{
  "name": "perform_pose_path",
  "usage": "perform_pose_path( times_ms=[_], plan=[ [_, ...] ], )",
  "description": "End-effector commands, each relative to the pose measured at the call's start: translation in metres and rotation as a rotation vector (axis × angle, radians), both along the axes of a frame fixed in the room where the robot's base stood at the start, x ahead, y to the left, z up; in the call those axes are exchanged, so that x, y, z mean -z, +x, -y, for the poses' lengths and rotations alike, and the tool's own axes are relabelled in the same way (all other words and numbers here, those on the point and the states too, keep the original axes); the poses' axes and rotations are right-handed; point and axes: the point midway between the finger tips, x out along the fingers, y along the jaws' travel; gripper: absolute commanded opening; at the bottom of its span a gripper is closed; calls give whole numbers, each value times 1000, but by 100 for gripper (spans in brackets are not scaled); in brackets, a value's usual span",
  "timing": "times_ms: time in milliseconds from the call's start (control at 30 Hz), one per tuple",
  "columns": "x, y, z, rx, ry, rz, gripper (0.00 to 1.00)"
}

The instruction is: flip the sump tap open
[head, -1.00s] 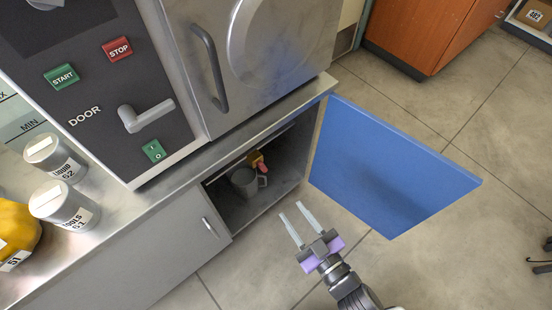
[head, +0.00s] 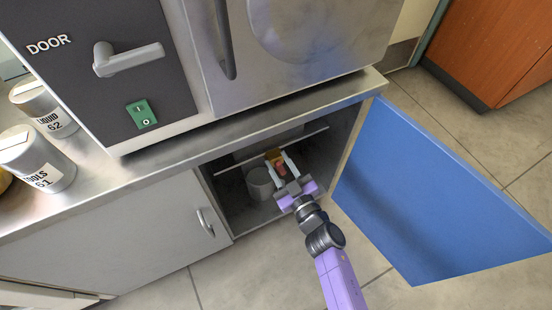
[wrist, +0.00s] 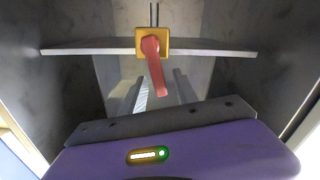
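The sump tap is a yellow block (wrist: 152,40) with a red lever (wrist: 155,66), inside the open cabinet under the machine. In the wrist view the lever hangs down from the block, tilted slightly to the right. In the head view the yellow block (head: 273,155) shows just beyond my fingertips, and the lever is partly hidden. My gripper (head: 280,163) reaches into the cabinet opening, its two fingers apart. In the wrist view the fingers (wrist: 158,88) point toward the tap, with the lever's lower end appearing between them. I cannot tell whether they touch it.
A grey mug (head: 260,184) stands in the cabinet left of my gripper. A thin rail or shelf edge (wrist: 80,48) crosses at tap height. The blue cabinet door (head: 430,190) stands open at right. A closed grey door (head: 120,235) is at left.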

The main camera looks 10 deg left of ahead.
Motion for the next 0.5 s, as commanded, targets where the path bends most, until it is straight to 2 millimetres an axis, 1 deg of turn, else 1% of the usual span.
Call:
perform_pose_path(
  times_ms=[100,200,500],
  plan=[
    [2,13,-9,0,1,2,36],
    [2,19,-13,0,0,0,36],
    [0,23,-15,0,-1,-1,36]
  ],
)
